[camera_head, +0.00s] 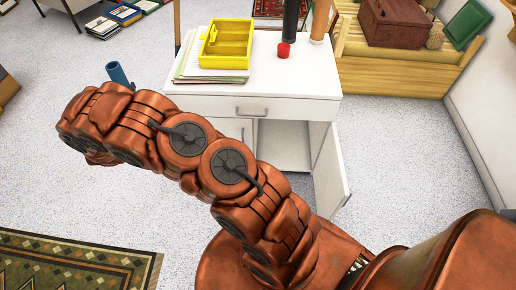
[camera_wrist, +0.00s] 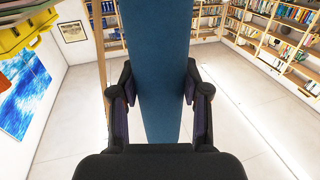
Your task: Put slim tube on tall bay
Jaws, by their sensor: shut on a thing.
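The slim tube is a blue cylinder; in the wrist view the tube (camera_wrist: 162,40) runs upright between the fingers of my gripper (camera_wrist: 160,92). My gripper is shut on it, with one dark finger on each side. In the head view the blue tube (camera_head: 118,74) shows only at one end, left of the white desk and beyond my arm; my arm hides the gripper there. Tall wooden bookshelves (camera_wrist: 285,30) stand along the walls in the wrist view. I cannot tell which part is the tall bay.
A white desk (camera_head: 310,78) bears a yellow tray (camera_head: 228,45) on papers, a dark tube (camera_head: 290,20), an orange tube (camera_head: 320,20) and a red cylinder (camera_head: 283,50). Its cupboard door (camera_head: 332,172) hangs open. A wooden bench (camera_head: 395,72) holds a chest (camera_head: 395,22).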

